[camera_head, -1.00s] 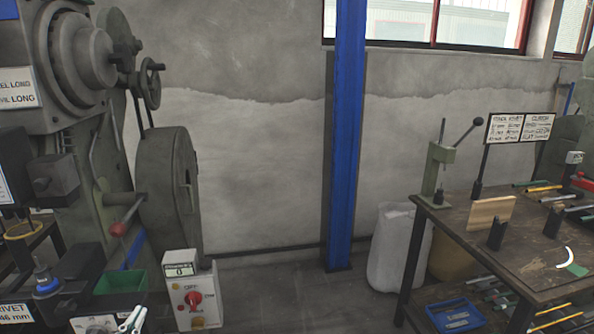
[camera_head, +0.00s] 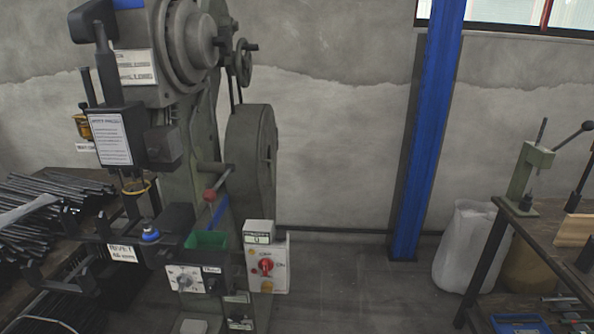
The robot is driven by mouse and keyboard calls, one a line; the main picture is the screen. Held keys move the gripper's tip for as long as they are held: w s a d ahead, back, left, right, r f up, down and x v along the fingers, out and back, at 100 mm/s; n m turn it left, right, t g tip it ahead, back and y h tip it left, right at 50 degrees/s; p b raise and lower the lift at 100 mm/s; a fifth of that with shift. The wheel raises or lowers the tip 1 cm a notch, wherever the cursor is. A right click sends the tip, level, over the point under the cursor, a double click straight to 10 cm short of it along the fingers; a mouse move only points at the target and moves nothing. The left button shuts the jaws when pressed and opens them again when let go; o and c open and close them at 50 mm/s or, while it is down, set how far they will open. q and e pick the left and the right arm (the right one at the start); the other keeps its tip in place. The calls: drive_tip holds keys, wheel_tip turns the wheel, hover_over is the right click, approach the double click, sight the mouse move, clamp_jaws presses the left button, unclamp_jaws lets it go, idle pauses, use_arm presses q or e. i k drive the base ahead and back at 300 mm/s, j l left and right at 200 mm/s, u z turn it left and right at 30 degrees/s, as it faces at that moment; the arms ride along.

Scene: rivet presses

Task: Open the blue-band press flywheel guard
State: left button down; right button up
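The press (camera_head: 190,110) stands left of centre in the head view, a grey-green machine with a blue band (camera_head: 128,4) at its top edge. A large rounded grey-green housing (camera_head: 250,165), which looks like the flywheel guard, is on its right side behind the frame. It appears closed, though its far side is hidden. A small handwheel (camera_head: 243,62) sits above it. Neither of my grippers is in view.
A control box (camera_head: 267,265) with a red switch stands below the housing. A green bin (camera_head: 206,240) is on the press front. Dark bars (camera_head: 60,190) lie at left. A workbench (camera_head: 535,230) and white sack (camera_head: 467,245) are at right. Floor (camera_head: 350,290) between is clear.

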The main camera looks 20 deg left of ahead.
sight(266, 177)
drive_tip(key=i+l+u, duration=0.3)
drive_tip(key=i+l, duration=0.3)
drive_tip(key=i, duration=0.3)
drive_tip(key=i+l+u, duration=0.3)
drive_tip(key=i+l, duration=0.55)
